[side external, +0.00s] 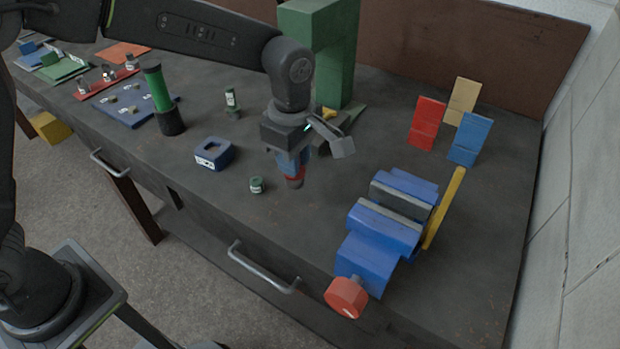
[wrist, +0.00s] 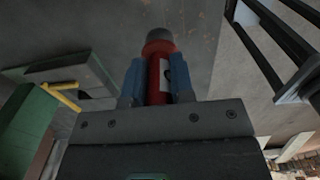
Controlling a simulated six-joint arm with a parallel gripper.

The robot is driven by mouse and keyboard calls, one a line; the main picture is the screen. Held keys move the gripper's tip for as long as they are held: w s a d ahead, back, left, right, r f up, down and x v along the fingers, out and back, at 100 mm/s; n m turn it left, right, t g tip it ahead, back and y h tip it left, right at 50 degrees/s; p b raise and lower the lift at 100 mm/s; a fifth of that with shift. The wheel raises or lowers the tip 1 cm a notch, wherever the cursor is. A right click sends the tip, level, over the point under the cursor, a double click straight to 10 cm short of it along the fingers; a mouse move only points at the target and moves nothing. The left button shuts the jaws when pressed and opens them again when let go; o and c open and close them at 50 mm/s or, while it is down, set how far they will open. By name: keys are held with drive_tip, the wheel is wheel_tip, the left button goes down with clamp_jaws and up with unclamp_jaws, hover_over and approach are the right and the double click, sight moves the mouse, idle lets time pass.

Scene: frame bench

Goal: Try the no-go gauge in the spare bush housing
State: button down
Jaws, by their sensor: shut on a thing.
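My gripper (side external: 290,163) is shut on a red gauge (side external: 295,182) with a grey end, which points down and is held above the bench. In the wrist view the gauge (wrist: 159,75) lies between the two blue fingers of my gripper (wrist: 157,85); a white label shows on its side. I take it for the no-go gauge, though its label cannot be read. A blue block (side external: 223,156) with a round opening on top and a white label stands on the bench, left of my gripper and apart from it. It may be the spare bush housing; its label is too small to read.
A blue vise (side external: 382,230) with a red knob (side external: 346,296) is at right. A green post (side external: 332,50) stands behind my gripper, and a black-and-green cylinder (side external: 161,98) at left.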

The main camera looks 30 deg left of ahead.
drive_tip(key=a+r+n, duration=0.2)
drive_tip(key=a, duration=0.9)
drive_tip(key=a+r+n, duration=0.1)
drive_tip(key=a+n, duration=0.1)
drive_tip(key=a, duration=0.9)
drive_tip(key=shift+w+a+r+n, duration=0.25)
drive_tip(key=shift+a+r+n, duration=0.05)
drive_tip(key=shift+r, duration=0.1)
hover_over(214, 150)
drive_tip(key=shift+f, duration=2.45)
drive_tip(key=shift+f, duration=0.55)
wheel_tip(214, 150, up, 7)
